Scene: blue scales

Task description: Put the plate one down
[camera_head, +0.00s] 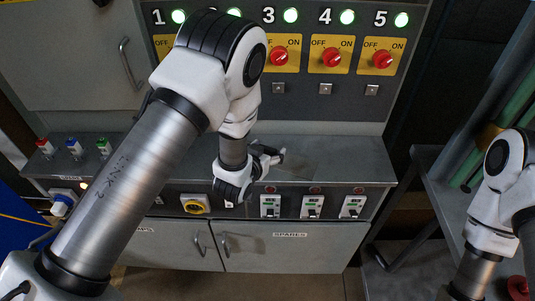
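A thin flat grey plate (297,167) shows just right of my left gripper, over the grey worktop of the console. My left gripper (277,156) reaches it from the left, and its dark fingers appear shut on the plate's left end. The plate looks close to the worktop; I cannot tell whether it touches it. My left arm hides part of the worktop and panel. My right arm shows at the right edge, but its gripper is out of view.
The worktop (345,171) is clear right of the plate. Behind it stands a panel with numbered red rotary switches (333,57) and green lamps. Small coloured switches (74,147) stand at the left. Several breakers (312,206) line the front. A dark shelf frame (437,190) stands at right.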

